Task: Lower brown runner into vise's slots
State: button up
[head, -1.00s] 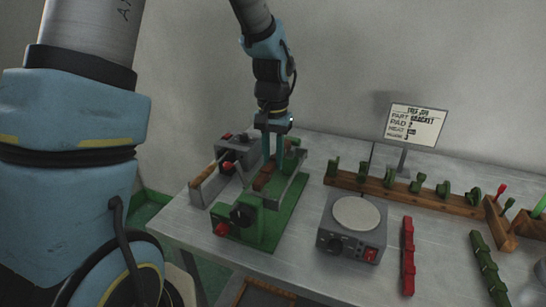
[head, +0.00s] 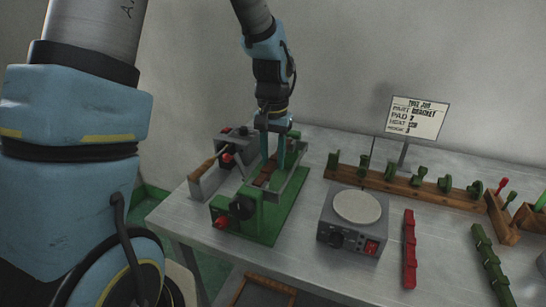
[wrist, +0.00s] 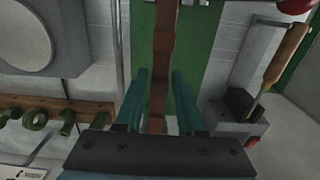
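The brown runner (head: 263,179) is a narrow bar lying lengthwise between the side rails of the green vise (head: 270,222). In the wrist view the runner (wrist: 161,45) runs up the middle of the vise's green bed (wrist: 196,70). My gripper (head: 272,166) points down over the vise. Its two teal fingers (wrist: 161,80) stand on either side of the runner, close against it at the tips. The slots, and whether the runner's underside touches them, are hidden.
A grey heater with a round pad (head: 357,208) stands right of the vise. A wooden rack (head: 400,187) with green parts lies behind it, and a red strip (head: 409,250) to its right. A wooden-handled tool (head: 206,167) and a grey box are close on the vise's left.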

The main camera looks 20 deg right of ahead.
aim_at(273, 159)
jog(key=o, duration=0.3)
notch_tip(273, 159, up, 11)
jog(key=shift+f+b, duration=0.1)
jog(key=shift+b, duration=1.05)
jog(key=shift+s+a+f+n+t, duration=0.25)
jog(key=shift+s+a+f+n, duration=0.75)
jog(key=shift+a, duration=3.25)
jog(key=shift+s+a+f+n+t, duration=0.3)
jog(key=shift+a+f+n, duration=1.3)
jog(key=shift+a, duration=2.7)
jog(key=shift+s+a+f+n+t, duration=0.25)
jog(key=shift+s+a+f+n, duration=0.45)
jog(key=shift+a+f, duration=2.35)
